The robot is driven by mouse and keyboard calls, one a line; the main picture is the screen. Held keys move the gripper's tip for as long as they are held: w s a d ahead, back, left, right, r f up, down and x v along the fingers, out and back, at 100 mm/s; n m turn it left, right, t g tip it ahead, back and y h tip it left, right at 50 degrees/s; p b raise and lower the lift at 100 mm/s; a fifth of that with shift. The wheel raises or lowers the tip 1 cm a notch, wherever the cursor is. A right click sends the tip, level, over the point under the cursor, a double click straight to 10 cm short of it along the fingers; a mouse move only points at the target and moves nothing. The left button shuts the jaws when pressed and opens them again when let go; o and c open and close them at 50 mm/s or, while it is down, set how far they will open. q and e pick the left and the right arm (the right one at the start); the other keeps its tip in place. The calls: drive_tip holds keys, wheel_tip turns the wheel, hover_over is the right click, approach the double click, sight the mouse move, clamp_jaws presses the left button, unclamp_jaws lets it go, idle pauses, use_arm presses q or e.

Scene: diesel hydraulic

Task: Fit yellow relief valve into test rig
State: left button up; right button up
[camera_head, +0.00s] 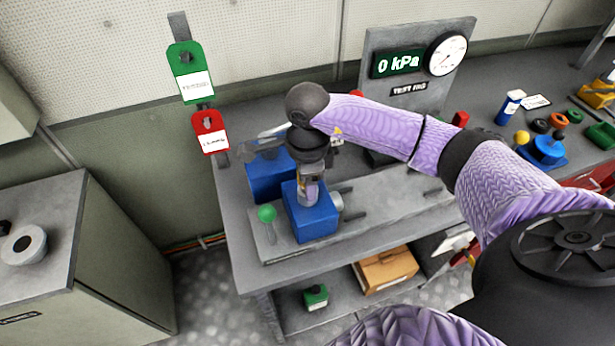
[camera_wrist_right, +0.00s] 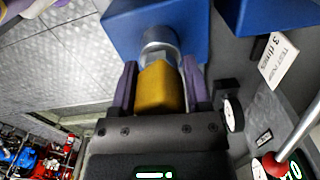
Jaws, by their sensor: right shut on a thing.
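The yellow relief valve (camera_wrist_right: 157,90) shows in the right wrist view between the two purple fingers of my right gripper (camera_wrist_right: 160,68), which is shut on it. A silver round fitting (camera_wrist_right: 158,42) lies between the yellow body and a blue block (camera_wrist_right: 150,14). I cannot tell how far the valve sits in the block. In the head view my right gripper (camera_head: 309,188) points down at the blue block (camera_head: 316,222) on the test rig's grey base (camera_head: 268,240), and the valve is mostly hidden there. My left gripper is not in view.
A second blue block (camera_head: 268,180) stands behind the first. A green-knobbed lever (camera_head: 267,213) stands left of it. The gauge panel (camera_head: 420,55) reads 0 kPa. Loose parts, including a blue holder (camera_head: 545,150), lie at the bench's right. A green tag (camera_head: 190,72) and red tag (camera_head: 210,132) hang left.

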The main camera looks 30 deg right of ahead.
drive_tip(key=o, duration=1.3)
